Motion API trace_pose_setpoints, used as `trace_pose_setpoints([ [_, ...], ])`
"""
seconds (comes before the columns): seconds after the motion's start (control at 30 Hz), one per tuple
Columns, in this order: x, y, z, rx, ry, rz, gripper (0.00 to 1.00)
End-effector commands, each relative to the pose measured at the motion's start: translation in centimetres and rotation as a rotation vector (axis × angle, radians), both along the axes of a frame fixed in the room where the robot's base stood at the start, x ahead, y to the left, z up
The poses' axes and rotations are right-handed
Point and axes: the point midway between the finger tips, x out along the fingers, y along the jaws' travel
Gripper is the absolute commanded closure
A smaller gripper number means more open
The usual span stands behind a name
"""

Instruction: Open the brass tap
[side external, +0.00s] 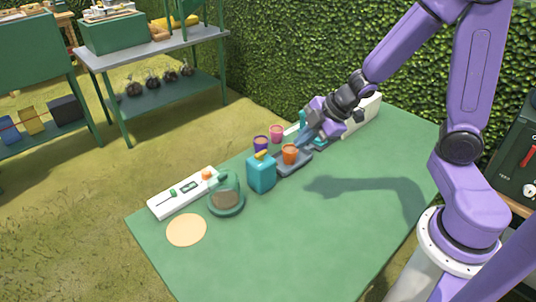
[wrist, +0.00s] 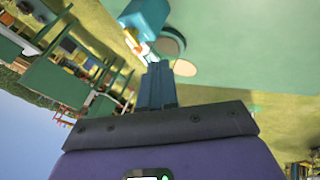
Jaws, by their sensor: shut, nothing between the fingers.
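My gripper (side external: 303,137) is over the back part of the green table, by the cups, with its fingers pointing down. In the wrist view its fingers (wrist: 157,72) are together with nothing held. A teal container (side external: 262,175) with a small yellow piece (side external: 262,154) on top stands left of the gripper, apart from it. A teal container also shows at the top of the wrist view (wrist: 146,15). I cannot make out a brass tap for certain; the yellow piece is too small to identify, and the arm hides part of the area behind the gripper.
An orange cup (side external: 290,154) stands on a grey tray near my gripper, with purple (side external: 261,144) and pink (side external: 277,132) cups close by. The table's front right is clear.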

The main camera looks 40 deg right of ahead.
Motion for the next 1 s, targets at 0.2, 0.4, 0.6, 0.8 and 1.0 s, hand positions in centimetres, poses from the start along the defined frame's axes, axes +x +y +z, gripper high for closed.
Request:
trace_pose_setpoints([
  [0.2, 1.0, -0.7, -1.1, 0.05, -0.012, 0.081, 1.0],
  [0.4, 1.1, -0.9, -1.3, 0.07, -0.017, 0.108, 1.0],
  [0.6, 1.1, -0.8, -1.3, 0.069, -0.016, 0.11, 1.0],
  [0.8, 1.2, -0.8, -1.4, 0.07, -0.015, 0.11, 1.0],
  [1.0, 1.7, -0.3, -2.4, 0.072, -0.013, 0.109, 1.0],
])
